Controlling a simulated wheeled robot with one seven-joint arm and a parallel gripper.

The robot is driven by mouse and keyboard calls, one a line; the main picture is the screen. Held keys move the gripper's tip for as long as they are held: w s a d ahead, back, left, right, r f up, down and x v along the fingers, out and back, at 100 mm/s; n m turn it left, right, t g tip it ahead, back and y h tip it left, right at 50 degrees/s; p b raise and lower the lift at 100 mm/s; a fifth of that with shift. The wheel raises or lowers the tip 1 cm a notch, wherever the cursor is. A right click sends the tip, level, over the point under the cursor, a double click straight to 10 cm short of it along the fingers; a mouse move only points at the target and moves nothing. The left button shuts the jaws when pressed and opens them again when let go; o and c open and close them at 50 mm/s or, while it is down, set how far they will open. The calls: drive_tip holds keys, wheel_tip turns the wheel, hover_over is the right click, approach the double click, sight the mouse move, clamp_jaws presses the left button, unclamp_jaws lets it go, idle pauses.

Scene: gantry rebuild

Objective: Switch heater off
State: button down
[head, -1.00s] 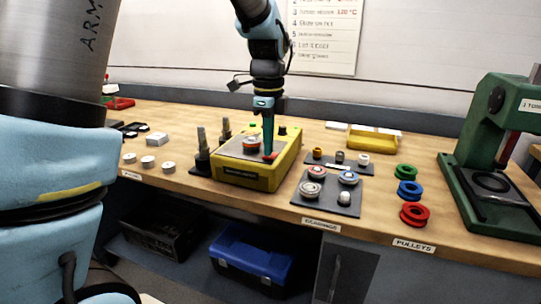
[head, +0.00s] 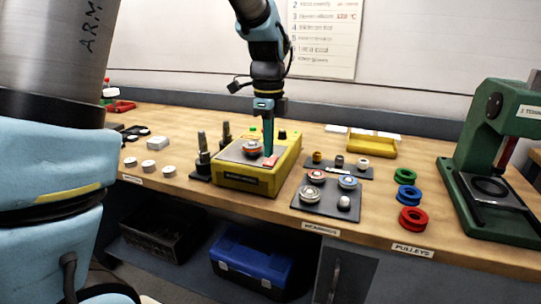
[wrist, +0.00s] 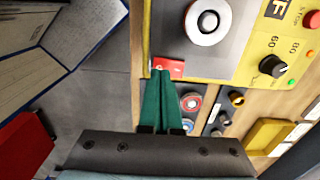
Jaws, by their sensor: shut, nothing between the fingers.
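The heater is a yellow box (head: 245,183) with a grey top plate, standing on the wooden bench. A red rocker switch (head: 270,162) sits at the front right of its top; it also shows in the wrist view (wrist: 172,66), partly hidden by my fingertips. A round silver piece (wrist: 208,20) sits on the plate beside it. A dial (wrist: 272,66) marked 60 and 80, a lit green lamp (wrist: 292,81) and a red stop button (wrist: 312,20) are on the yellow part. My gripper (head: 268,153) is shut and empty, its green fingertips (wrist: 161,74) at the switch, apparently touching it.
A dark mat (head: 326,206) with bearings lies right of the heater, then coloured pulleys (head: 409,194) and a green press (head: 490,150). Dark upright posts (head: 203,160) and white discs (head: 148,166) stand left. A yellow tray (head: 372,144) is behind.

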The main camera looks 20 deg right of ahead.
sight(269, 163)
drive_tip(key=shift+r+p, duration=1.95)
drive_tip(key=shift+r, duration=0.7)
